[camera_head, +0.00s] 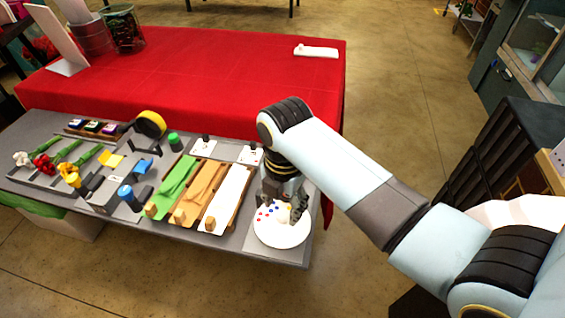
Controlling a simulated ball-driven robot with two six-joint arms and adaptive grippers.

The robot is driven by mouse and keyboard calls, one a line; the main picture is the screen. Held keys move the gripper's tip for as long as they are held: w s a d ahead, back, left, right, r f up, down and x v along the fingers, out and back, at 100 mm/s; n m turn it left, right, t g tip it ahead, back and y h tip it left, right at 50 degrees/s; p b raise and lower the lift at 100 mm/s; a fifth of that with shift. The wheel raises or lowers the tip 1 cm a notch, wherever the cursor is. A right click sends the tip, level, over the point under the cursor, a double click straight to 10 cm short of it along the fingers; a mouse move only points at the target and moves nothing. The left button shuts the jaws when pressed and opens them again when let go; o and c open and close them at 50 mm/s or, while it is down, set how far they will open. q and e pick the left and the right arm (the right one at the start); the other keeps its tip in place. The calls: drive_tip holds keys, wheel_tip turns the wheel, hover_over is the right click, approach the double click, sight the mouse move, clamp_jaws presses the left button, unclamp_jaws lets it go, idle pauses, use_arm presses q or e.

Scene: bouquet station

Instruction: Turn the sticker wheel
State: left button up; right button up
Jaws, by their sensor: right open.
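The sticker wheel (281,236) is a white disc at the right end of the grey station table. Small red and blue stickers show on its upper left part. My right gripper (284,213) points down over the far part of the wheel, with its fingers apart and nothing seen between them. Whether the fingertips touch the disc I cannot tell. The gripper and wrist hide the wheel's far edge. My left gripper is not in view.
Trays with green, tan and white sheets (227,199) lie just left of the wheel. Flowers (70,172), a yellow roll (150,124) and dark holders stand farther left. A red-covered table (200,70) is behind. Open floor lies to the right.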

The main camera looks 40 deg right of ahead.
sight(282, 213)
drive_tip(key=shift+f, duration=1.5)
clamp_jaws()
